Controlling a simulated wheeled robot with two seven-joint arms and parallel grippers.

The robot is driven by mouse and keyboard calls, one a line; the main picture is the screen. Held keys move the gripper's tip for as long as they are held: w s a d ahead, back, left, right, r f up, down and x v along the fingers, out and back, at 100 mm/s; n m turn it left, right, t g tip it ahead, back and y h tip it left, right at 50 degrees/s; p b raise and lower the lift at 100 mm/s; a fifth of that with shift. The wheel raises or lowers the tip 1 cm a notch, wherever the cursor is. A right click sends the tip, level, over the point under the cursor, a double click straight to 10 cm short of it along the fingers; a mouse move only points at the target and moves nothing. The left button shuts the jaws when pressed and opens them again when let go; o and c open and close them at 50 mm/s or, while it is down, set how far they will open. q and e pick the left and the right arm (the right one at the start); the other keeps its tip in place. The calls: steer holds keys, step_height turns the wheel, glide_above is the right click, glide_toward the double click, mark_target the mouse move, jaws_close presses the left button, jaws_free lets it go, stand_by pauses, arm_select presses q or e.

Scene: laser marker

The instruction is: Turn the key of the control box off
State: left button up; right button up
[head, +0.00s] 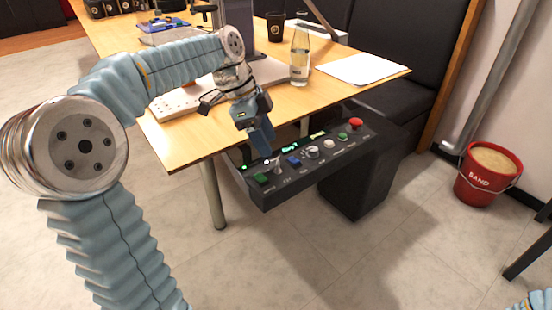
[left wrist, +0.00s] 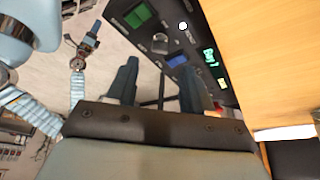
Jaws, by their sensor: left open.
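The dark control box (head: 265,192) hangs under the table's front edge, with a row of buttons and knobs on top. A small silver key switch (head: 277,166) sits between a green button and a blue button; it also shows in the left wrist view (left wrist: 160,42). Its exact turn angle is too small to tell. My left gripper (head: 264,148) is above the box's left end, pointing down. In the left wrist view its fingers (left wrist: 158,82) are apart with nothing between them, and the key shows beyond them. My right gripper (left wrist: 88,38) shows small there, its jaws unclear.
The wooden table (head: 185,138) holds a glass bottle (head: 299,60), a dark cup (head: 275,27) and white paper (head: 362,69). A red button (head: 356,123) is at the box's far right. A red sand bucket (head: 484,177) stands on the floor at right.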

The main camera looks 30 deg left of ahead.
mark_target(277, 163)
arm_select(q)
steer(key=x, duration=0.6)
jaws_close()
